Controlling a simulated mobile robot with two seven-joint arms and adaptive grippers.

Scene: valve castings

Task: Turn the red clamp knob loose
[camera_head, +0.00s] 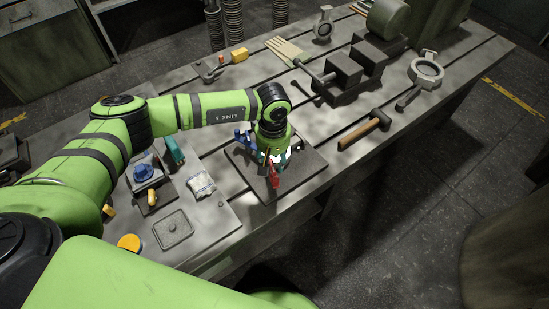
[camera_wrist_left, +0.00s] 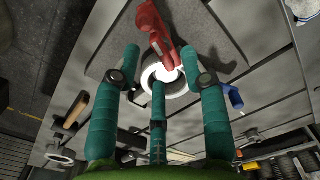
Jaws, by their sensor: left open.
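The red clamp part (camera_head: 273,175) stands on a dark square plate (camera_head: 297,180) on the bench. In the left wrist view the red part (camera_wrist_left: 155,30) lies just beyond the fingertips, beside a bright white ring (camera_wrist_left: 153,78) partly hidden by the fingers. My left gripper (camera_head: 272,158) points down over the plate, its teal fingers (camera_wrist_left: 163,62) spread around the ring and open. I cannot tell whether any finger touches the red part. A blue part (camera_head: 243,138) is at the plate's left side; it also shows in the left wrist view (camera_wrist_left: 232,97). My right gripper is not in view.
A mallet (camera_head: 365,132) lies right of the plate. A dark vise (camera_head: 350,70) and ring castings (camera_head: 426,69) stand farther back. A brush (camera_head: 286,49) lies behind. Left are a blue object (camera_head: 144,171), a packet (camera_head: 201,184) and a grey lidded tray (camera_head: 172,229).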

